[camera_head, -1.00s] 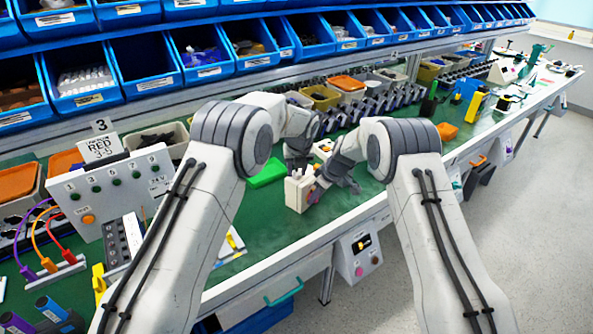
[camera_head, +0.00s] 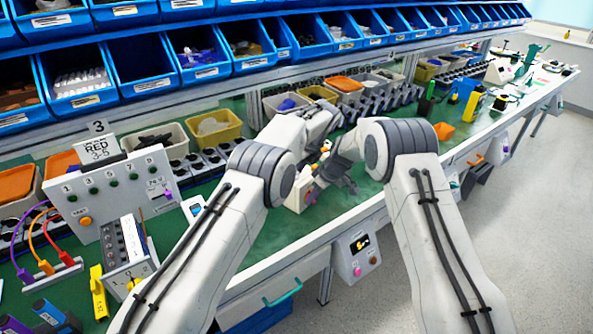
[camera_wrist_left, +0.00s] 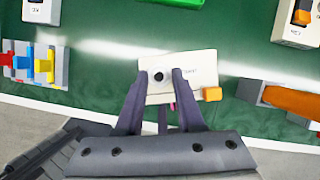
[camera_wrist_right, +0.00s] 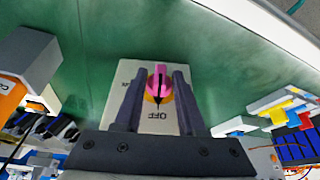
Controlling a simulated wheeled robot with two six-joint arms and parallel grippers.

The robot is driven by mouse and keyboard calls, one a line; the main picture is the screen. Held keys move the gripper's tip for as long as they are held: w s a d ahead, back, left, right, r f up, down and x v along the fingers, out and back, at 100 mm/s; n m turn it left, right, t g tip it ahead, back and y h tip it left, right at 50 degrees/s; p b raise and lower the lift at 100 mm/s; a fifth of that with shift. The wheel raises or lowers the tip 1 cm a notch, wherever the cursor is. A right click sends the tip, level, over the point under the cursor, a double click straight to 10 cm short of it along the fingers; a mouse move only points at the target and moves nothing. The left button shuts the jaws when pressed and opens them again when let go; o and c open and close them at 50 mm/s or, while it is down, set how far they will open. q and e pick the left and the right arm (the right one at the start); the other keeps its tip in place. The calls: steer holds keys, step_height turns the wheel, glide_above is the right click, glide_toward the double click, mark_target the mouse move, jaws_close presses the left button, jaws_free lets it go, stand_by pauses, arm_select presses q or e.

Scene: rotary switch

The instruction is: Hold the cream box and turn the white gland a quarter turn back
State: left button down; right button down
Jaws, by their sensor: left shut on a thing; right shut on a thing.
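The cream box (camera_head: 294,203) stands on the green bench in the head view, partly hidden by my left arm. Its top shows in the left wrist view (camera_wrist_left: 203,66), with the round white gland (camera_wrist_left: 161,74), dark-centred, between the fingertips of my left gripper (camera_wrist_left: 161,76). In the right wrist view, the box face (camera_wrist_right: 132,72) carries a pink and yellow knob (camera_wrist_right: 158,84) and the word OFF. My right gripper (camera_wrist_right: 160,82) is shut on the knob, its fingers in front of the face.
A switch panel (camera_head: 112,190) and coloured cables stand at the left. Part bins (camera_head: 215,128) line the back of the bench.

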stand_by(0.3)
arm_select(q)
steer(key=c, duration=0.5)
jaws_free()
steer(key=shift+v, duration=6)
steer(key=shift+w, duration=0.15)
